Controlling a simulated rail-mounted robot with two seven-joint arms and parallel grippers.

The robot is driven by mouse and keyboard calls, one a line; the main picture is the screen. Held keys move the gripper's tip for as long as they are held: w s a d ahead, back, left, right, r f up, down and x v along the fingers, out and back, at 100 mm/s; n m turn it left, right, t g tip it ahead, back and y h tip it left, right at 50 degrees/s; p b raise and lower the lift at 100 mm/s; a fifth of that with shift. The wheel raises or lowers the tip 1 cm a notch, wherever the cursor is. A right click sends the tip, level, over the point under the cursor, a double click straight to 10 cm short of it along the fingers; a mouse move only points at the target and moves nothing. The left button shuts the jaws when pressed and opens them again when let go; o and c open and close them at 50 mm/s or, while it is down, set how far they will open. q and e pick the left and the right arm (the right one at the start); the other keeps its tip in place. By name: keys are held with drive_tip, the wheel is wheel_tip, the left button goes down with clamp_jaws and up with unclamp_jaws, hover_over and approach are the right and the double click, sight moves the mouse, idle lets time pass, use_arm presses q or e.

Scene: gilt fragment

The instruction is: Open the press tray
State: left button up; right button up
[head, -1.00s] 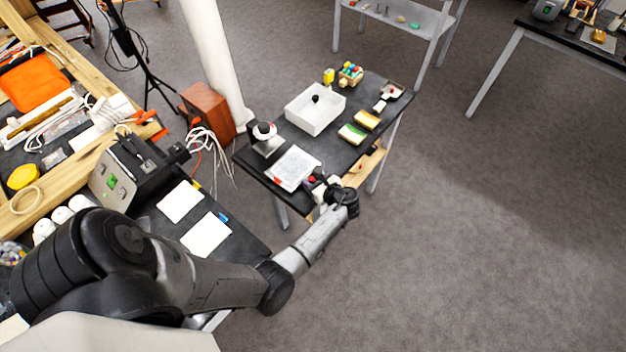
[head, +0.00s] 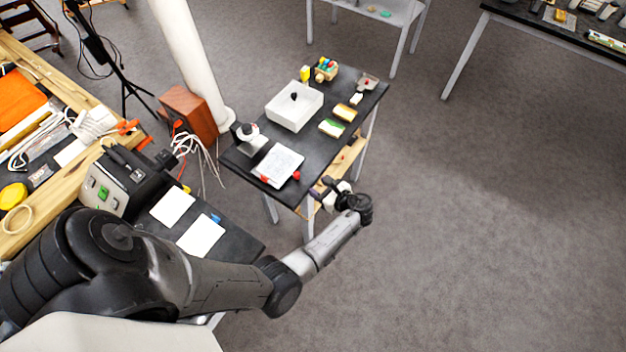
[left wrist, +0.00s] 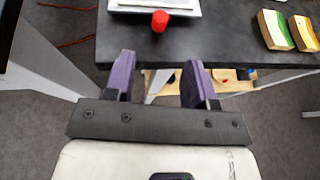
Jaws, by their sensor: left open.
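A flat item with a white, sheet-like top (head: 277,166) lies at the near end of the dark table; I cannot tell for sure that it is the press tray. In the left wrist view its light front edge (left wrist: 155,6) shows at the top, with a red knob (left wrist: 160,20) in front of it. My left gripper (head: 320,191) is open and empty, just off the table's near right edge. In the left wrist view its two purple fingers (left wrist: 160,78) point toward the table edge, apart from the knob. My right gripper is not in view.
A wooden shelf (left wrist: 235,82) shows under the tabletop. The floor at the right is clear.

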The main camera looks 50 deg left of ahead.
use_arm(q)
drive_tip(key=shift+p+v, duration=0.3)
drive_tip(key=shift+v, duration=1.05)
